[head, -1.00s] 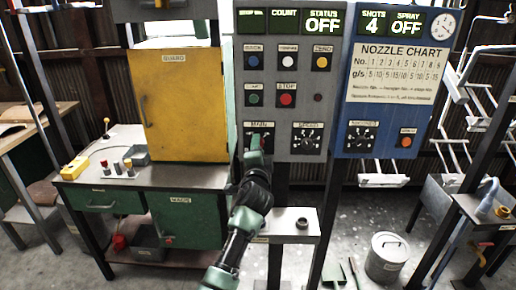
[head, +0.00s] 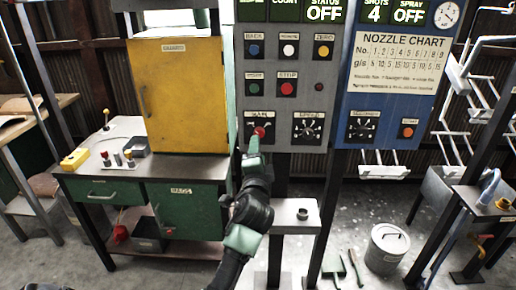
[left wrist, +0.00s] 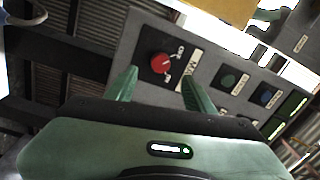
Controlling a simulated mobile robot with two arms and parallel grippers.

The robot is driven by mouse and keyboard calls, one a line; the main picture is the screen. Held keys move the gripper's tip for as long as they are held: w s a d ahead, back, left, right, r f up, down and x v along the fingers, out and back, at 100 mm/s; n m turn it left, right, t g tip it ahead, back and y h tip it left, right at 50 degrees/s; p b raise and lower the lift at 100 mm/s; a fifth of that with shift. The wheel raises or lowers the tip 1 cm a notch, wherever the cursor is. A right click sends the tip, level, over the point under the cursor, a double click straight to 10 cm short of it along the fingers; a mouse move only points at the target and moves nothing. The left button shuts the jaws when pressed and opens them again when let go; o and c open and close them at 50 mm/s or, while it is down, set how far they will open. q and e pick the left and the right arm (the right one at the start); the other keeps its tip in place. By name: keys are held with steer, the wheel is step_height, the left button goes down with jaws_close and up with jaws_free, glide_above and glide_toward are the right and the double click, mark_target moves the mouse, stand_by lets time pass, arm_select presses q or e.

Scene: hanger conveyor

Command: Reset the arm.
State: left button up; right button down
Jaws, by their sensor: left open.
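My left gripper (head: 253,152) is open and empty, just below the red MAIN knob (head: 259,132) on the grey control panel (head: 287,105). In the left wrist view the two green fingers of the gripper (left wrist: 160,85) stand apart, and the red knob (left wrist: 161,64) shows between and beyond their tips. The fingers do not hold the knob. The STATUS display (head: 324,12) reads OFF. My right gripper is not in view.
A blue panel (head: 385,117) with a nozzle chart adjoins on the right. A yellow guard cabinet (head: 185,95) stands on a bench at left. A small shelf (head: 285,222) sits below the panel. A lidded bin (head: 388,245) and hanging racks (head: 383,171) are at right.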

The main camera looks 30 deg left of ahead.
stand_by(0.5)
